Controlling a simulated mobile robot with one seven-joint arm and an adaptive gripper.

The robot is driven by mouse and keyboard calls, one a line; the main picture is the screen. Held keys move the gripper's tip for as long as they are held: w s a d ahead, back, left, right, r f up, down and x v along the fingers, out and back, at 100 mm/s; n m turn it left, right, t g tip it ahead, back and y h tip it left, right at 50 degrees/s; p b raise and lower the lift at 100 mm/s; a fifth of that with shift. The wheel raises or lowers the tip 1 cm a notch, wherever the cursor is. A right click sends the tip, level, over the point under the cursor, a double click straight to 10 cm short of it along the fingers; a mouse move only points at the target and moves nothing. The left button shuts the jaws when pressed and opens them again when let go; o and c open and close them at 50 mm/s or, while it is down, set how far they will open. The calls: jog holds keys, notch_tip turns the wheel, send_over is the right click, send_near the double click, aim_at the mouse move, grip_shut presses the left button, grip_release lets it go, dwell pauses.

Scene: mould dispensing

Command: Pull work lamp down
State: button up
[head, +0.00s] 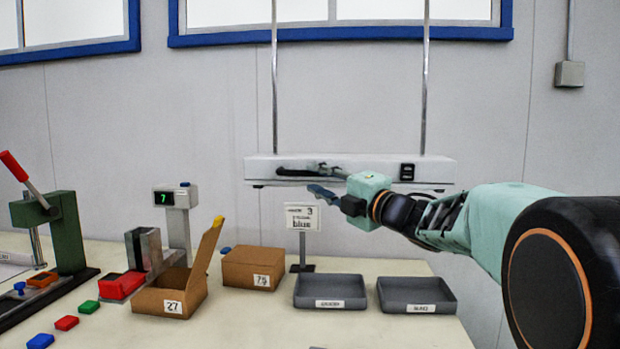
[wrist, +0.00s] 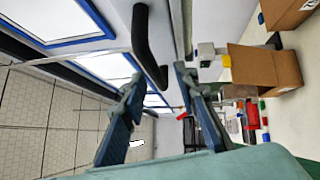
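The work lamp (head: 262,170) is a white horizontal bar hung on two thin metal rods in front of the wall. A black bar handle (head: 298,171) runs along its front, and the handle also shows in the wrist view (wrist: 145,42). My gripper (head: 318,190) is at the lamp's front, close to the handle and slightly below it. In the wrist view my gripper (wrist: 158,78) has its two blue-grey fingers spread apart. The handle's near end appears between the fingertips, with gaps on both sides. Contact with the handle cannot be made out.
Below on the table stand an open cardboard box (head: 172,299), a closed box (head: 253,266), two grey trays (head: 329,289) (head: 417,292) and a sign (head: 302,220) on a post. A green press (head: 62,232) with a red lever stands at left. Space directly under the lamp's right half is open.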

jog(key=v, duration=0.8)
jog(key=shift+s+d, duration=0.15)
jog(key=shift+s, duration=0.05)
jog(key=shift+f, duration=0.1)
